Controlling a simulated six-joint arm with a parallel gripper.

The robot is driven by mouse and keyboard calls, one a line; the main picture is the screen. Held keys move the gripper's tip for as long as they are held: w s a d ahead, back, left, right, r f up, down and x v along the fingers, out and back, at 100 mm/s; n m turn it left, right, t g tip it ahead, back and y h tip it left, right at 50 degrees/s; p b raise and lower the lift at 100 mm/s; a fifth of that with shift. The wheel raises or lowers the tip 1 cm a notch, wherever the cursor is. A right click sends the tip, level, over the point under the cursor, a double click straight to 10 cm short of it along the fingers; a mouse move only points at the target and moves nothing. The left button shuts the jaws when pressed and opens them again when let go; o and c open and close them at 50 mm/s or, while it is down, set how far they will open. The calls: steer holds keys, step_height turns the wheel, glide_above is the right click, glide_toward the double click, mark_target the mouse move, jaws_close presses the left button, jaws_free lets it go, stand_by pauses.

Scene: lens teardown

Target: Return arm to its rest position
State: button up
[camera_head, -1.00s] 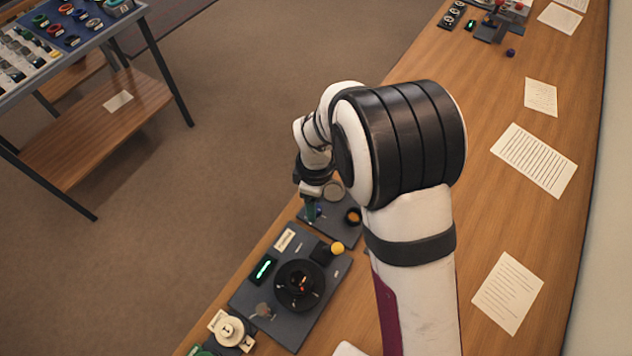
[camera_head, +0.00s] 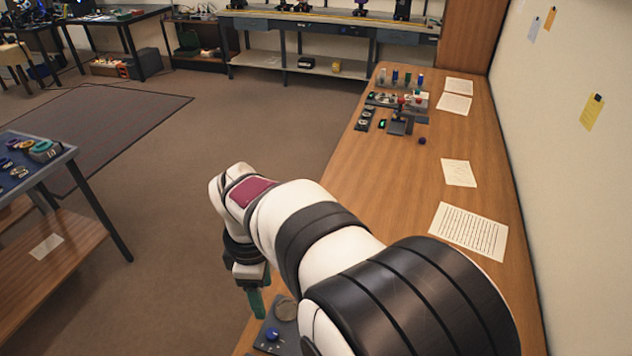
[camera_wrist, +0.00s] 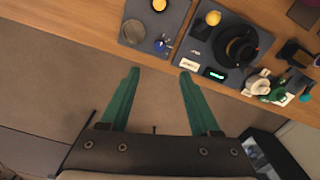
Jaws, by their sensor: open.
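My gripper (camera_wrist: 158,78) shows in the wrist view with its two green fingers spread apart and nothing between them. It hangs over the floor, off the bench's front edge. In the head view my gripper (camera_head: 257,302) points down beside the wooden bench (camera_head: 385,208), to the left of a dark plate (camera_head: 268,340) with a blue knob. My arm reaches across the lower middle of the head view and hides part of the bench.
In the wrist view, a dark panel (camera_wrist: 200,50) with a yellow knob and black round fixture sits on the bench. Paper sheets (camera_head: 468,230) lie along the wall. A side table (camera_head: 60,240) stands left. Open floor lies between.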

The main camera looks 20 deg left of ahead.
steer(key=s+d+r+m, duration=0.1)
steer(key=d+r+m, duration=0.2)
steer(key=d+m, duration=0.3)
steer(key=d+r+m, duration=0.2)
steer(key=d+m, duration=0.2)
steer(key=d, duration=0.5)
steer(key=s+d+m+y, duration=0.1)
steer(key=s+d+m, duration=1)
steer(key=m, duration=0.5)
steer(key=shift+s+d+f+m+y, duration=0.3)
steer(key=shift+s+f+m+y, duration=0.1)
steer(key=shift+s, duration=0.6)
